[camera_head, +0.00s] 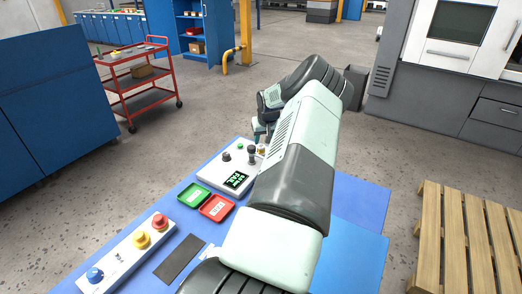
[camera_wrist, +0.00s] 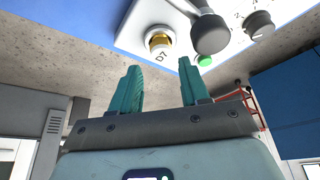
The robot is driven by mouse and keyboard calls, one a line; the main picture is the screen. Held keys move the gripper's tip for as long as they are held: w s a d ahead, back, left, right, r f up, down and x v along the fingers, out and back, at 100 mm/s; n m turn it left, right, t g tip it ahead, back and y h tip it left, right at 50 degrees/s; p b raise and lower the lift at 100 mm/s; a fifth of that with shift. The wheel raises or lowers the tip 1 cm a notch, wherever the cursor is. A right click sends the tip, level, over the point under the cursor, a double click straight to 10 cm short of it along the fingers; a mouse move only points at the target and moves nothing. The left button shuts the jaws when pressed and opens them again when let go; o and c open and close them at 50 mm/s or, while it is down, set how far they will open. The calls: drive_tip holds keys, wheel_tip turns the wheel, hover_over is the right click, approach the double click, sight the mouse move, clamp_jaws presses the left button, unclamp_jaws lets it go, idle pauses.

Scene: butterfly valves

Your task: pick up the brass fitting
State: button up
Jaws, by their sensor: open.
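The brass fitting (camera_wrist: 159,41) sits in a pale round seat on the white control panel (camera_wrist: 135,38), beside the label "D7". In the head view a small brass-coloured spot (camera_head: 262,149) shows at the panel's far right edge, partly hidden by my arm. My gripper (camera_wrist: 159,66) has its two teal fingers apart with nothing between them. In the wrist view the fitting appears beyond the fingertips, roughly in line with the gap; the fingers do not appear to touch it. In the head view my gripper (camera_head: 261,131) is small, just above the panel's far edge.
A dark-knobbed lever (camera_wrist: 210,34), a green button (camera_wrist: 204,60) and a grey dial (camera_wrist: 259,25) stand close to the fitting. A green tray (camera_head: 193,195), a red tray (camera_head: 217,208) and a button box (camera_head: 128,254) lie on the blue table. My arm covers the table's middle.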

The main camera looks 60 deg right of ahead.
sight(261, 146)
drive_tip(key=shift+x, duration=2.65)
drive_tip(key=shift+w+a, duration=0.1)
clamp_jaws()
